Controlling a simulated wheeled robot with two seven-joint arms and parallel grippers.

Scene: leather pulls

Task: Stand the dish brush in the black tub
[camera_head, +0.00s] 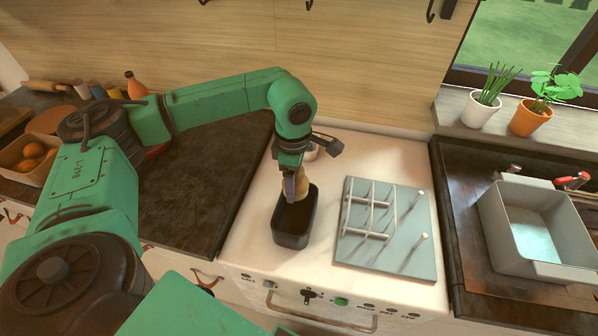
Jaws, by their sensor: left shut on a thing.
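The black tub (291,238) stands on the white stove top, left of the drying rack. My left gripper (294,187) is above the tub's far part, pointing down. It is shut on the dish brush (302,186), of which a tan part shows beside the fingers. The brush's lower end is at or just inside the tub's opening; I cannot tell if it touches the tub's floor. My right gripper is not in view.
A grey board with a wire rack and pegs (412,256) lies right of the tub. A grey basin (508,262) is farther right. Potted plants (481,108) stand on the sill. The dark counter (200,190) left of the stove is mostly clear.

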